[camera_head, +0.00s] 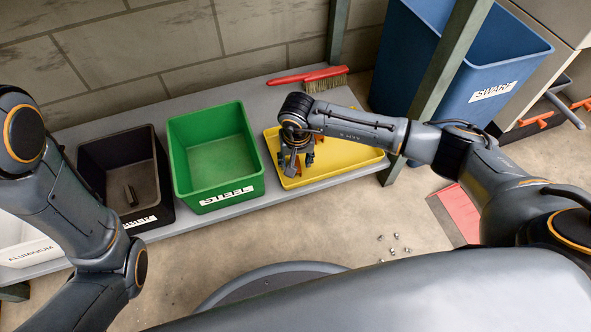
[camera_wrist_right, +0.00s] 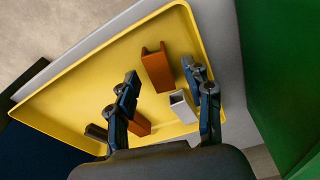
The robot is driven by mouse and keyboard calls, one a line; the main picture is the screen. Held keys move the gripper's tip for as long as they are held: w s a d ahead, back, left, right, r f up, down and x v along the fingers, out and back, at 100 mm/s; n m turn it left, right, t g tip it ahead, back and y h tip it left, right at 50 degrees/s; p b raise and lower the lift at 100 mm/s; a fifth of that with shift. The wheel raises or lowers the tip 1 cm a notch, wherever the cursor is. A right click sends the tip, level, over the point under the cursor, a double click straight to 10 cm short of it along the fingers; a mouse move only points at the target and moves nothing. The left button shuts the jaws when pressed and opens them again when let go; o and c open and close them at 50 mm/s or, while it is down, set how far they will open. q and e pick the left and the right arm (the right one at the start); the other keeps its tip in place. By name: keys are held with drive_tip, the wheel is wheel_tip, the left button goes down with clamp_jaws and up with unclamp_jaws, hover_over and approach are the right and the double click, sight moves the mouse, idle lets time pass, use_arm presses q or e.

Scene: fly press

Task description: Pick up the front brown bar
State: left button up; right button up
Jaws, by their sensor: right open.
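The front brown bar (camera_wrist_right: 157,67) lies in the yellow tray (camera_head: 345,165), closer to the floor-side edge. In the right wrist view (camera_wrist_right: 161,75) it shows between my open right gripper's fingertips, with nothing held. A second brown bar (camera_wrist_right: 139,125) lies deeper in the tray, partly behind a finger. A light square tube (camera_wrist_right: 182,106) lies beside them, and a dark piece (camera_wrist_right: 97,132) lies near the tray's far end. My left gripper is out of view.
A green STEEL bin (camera_head: 215,125) stands just left of the tray. A black bin (camera_head: 150,165) holding a dark bar is further left. A red brush (camera_head: 325,78) lies behind the tray. A bench post (camera_head: 440,85) and blue SWARF bin (camera_head: 490,60) stand right.

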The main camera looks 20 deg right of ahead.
drive_tip(key=shift+f, duration=0.3)
clamp_jaws()
drive_tip(key=shift+r, duration=0.1)
